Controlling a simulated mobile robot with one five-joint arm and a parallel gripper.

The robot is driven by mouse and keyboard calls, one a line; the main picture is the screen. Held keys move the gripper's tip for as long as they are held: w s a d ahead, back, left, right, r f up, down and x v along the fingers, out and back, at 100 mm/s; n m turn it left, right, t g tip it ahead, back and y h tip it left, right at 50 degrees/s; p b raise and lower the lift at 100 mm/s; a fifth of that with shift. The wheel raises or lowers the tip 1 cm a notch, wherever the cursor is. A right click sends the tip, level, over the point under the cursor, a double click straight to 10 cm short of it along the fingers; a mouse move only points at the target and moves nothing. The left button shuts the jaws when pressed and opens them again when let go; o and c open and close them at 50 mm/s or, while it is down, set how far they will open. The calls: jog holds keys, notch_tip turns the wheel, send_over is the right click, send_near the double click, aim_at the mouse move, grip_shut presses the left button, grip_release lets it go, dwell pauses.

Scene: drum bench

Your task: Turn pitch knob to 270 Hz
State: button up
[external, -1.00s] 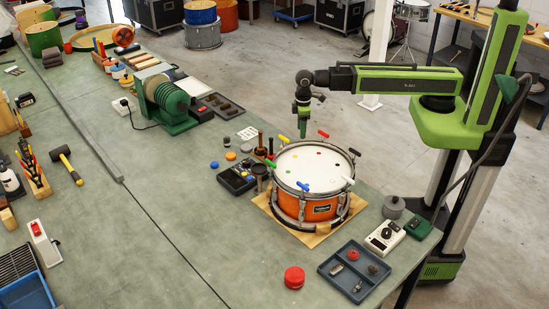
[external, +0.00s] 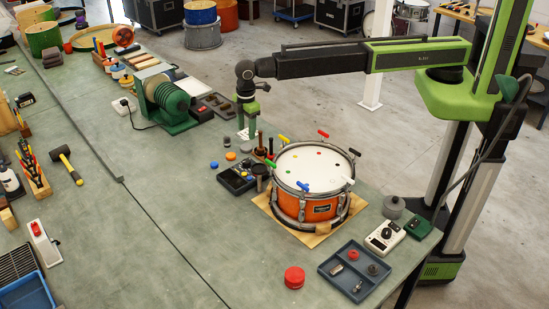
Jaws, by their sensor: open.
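A white box (external: 385,238) with a large black knob (external: 387,232) stands near the bench's right edge. It may be the pitch control, but its markings and the knob's setting are too small to read. My gripper (external: 249,135) is open and empty, pointing down above the bench behind the black box. It is far from the white box and apart from both boxes.
The orange drum (external: 318,209) with coloured keys around its rim stands on a wooden board between the two boxes. Upright dark tools (external: 261,143) stand close to my gripper. A green machine (external: 167,105) is to its left.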

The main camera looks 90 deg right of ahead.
aim_at(247, 161)
jog(key=f+b, duration=0.4)
jog(key=f, duration=0.1)
jog(key=f+b, duration=1)
jog(key=shift+w+d+f, duration=0.15)
jog(key=shift+w+d, duration=0.1)
jog(key=shift+d, duration=0.1)
grip_shut()
